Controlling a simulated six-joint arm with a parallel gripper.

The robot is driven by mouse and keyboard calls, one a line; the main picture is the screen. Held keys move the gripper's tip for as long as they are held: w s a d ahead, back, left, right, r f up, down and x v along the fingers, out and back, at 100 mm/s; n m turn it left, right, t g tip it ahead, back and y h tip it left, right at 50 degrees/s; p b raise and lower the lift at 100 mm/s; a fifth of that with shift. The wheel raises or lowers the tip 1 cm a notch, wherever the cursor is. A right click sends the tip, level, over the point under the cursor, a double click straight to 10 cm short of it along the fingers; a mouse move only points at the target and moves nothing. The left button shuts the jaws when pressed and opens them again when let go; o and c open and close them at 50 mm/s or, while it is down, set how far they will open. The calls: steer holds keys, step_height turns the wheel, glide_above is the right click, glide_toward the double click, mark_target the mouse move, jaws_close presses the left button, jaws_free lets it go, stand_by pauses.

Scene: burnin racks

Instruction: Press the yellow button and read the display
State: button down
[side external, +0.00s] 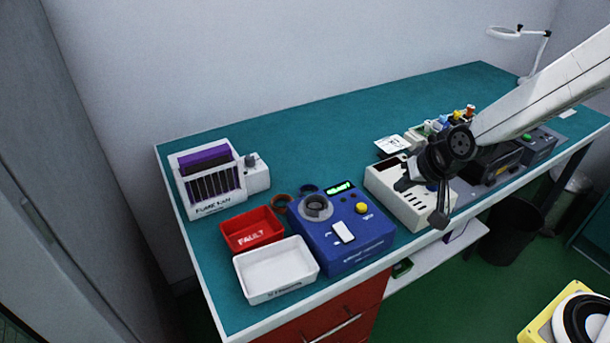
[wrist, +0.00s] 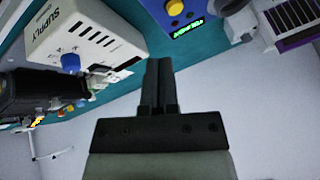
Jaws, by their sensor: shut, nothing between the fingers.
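The yellow button (side external: 361,208) is a round knob on top of a blue device (side external: 350,258). The display (side external: 340,187) is a small dark panel with green characters at the device's back edge. Its characters are too small to read. In the wrist view the yellow button (wrist: 175,7) is at the top edge and the display (wrist: 188,29) is just below it, seen at an angle. My gripper (side external: 440,222) is shut and empty, right of the blue device, over the front of the white supply box. In the wrist view its fingers (wrist: 160,65) are together.
The white supply box (side external: 385,186) stands right of the blue device. A red FAULT bin (side external: 250,238), a white tray (side external: 275,272) and a fume fan (side external: 209,207) are on the left. Dark instruments (side external: 497,168) stand further right. The back middle of the bench is clear.

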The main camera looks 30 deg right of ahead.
mark_target(358, 203)
steer(key=w+a+r+m+t, duration=0.2)
steer(key=w+a+m, duration=0.1)
steer(key=w, duration=0.3)
steer(key=shift+w+a+m+t, duration=0.2)
steer(key=shift+w+m+t, duration=0.1)
steer(key=shift+t, duration=0.1)
steer(key=shift+f, duration=0.25)
steer(key=shift+s+f, duration=0.1)
steer(key=shift+f, duration=4.1)
steer(key=shift+f, duration=0.9)
steer(key=shift+r, duration=0.85)
steer(key=shift+r, duration=0.2)
steer(key=shift+r, duration=2.35)
